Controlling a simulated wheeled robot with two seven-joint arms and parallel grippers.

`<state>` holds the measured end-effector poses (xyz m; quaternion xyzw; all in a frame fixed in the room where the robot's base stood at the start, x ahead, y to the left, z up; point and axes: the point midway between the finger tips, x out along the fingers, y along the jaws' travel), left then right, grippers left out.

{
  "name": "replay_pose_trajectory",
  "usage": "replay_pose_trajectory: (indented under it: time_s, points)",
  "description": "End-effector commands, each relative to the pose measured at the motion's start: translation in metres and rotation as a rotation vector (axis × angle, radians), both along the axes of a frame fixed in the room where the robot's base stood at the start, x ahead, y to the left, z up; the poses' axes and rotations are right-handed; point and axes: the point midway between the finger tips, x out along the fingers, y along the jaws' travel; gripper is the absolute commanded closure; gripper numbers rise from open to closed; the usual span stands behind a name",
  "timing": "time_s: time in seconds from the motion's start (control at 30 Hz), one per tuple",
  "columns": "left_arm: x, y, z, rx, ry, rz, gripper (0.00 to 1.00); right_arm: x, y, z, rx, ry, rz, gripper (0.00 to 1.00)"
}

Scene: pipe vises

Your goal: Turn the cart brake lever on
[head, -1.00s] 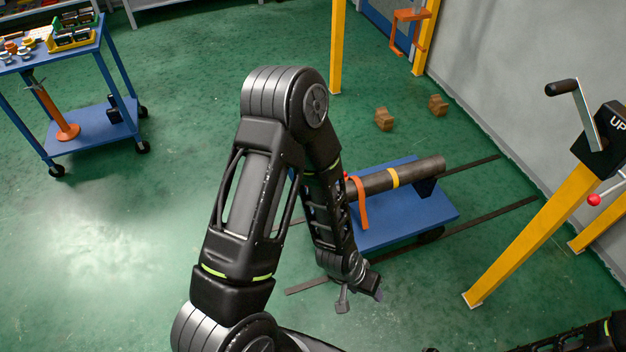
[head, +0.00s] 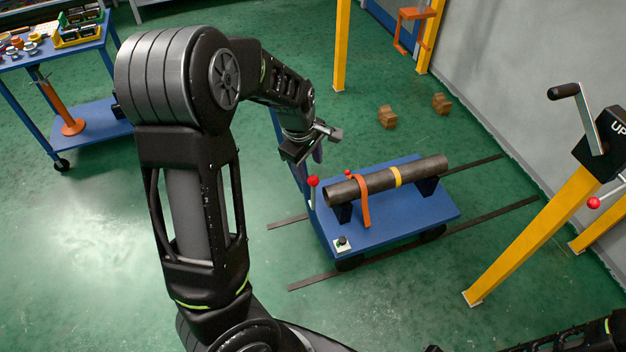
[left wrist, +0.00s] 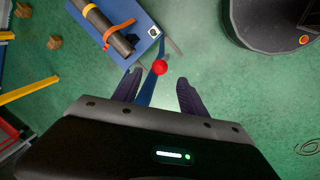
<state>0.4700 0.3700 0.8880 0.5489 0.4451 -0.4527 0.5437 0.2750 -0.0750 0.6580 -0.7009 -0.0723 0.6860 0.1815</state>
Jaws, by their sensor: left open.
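The blue cart (head: 385,225) stands on the floor with a dark pipe (head: 420,171) strapped on top. At its left end a lever with a red ball knob (head: 313,181) stands up; I take it to be the brake lever. My left gripper (head: 311,158) is open and empty, just above this knob in the head view. In the left wrist view the red knob (left wrist: 160,67) shows between and a little beyond the open fingers (left wrist: 157,84), with no visible contact. The lever's lower part is hard to make out there. My right gripper is out of view.
A blue upright bar rises at the cart's left end, partly behind my wrist. A small box with a black button (head: 342,243) sits on the cart's near corner. A yellow stand with a crank (head: 565,91) is at right.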

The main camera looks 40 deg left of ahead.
Motion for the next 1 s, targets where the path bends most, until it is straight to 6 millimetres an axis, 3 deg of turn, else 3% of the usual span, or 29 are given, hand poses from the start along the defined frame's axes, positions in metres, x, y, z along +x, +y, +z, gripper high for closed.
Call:
replay_pose_trajectory:
  time_s: [0.27, 0.73, 1.0]
  points:
    - [0.001, 0.000, -0.006, 0.000, 0.001, -0.002, 0.50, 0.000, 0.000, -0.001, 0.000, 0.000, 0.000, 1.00]
    - [0.013, 0.000, -0.069, 0.002, 0.002, -0.004, 0.50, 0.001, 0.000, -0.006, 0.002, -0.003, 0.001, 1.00]
    - [0.016, -0.001, -0.078, 0.001, -0.001, -0.005, 0.50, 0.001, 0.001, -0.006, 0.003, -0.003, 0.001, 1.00]
